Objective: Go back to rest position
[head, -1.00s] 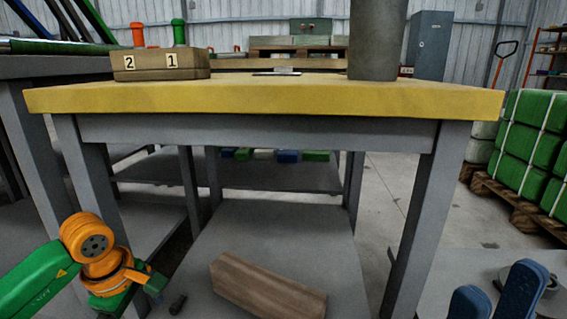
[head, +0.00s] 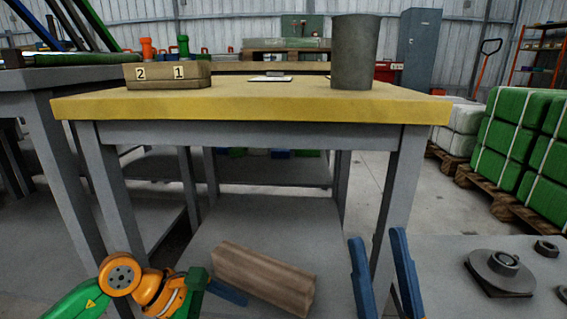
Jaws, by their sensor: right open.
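My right gripper (head: 376,237) is at the bottom, right of centre. Its two blue fingers point up with a clear gap between them, open and empty, in front of the table's right leg. My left arm, green and orange, comes in at the lower left. At its end one blue finger of my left gripper (head: 229,293) shows beside the left end of a brown wooden block (head: 265,278). The rest of that gripper is hidden, so its opening cannot be told. I cannot tell whether it touches the block.
A yellow-topped table (head: 250,108) stands ahead, bearing a tan box marked 2 and 1 (head: 168,75) and a grey cylinder (head: 354,52). A grey surface with a round flanged metal part (head: 502,272) is at lower right. Green bales (head: 515,135) stand on pallets at right.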

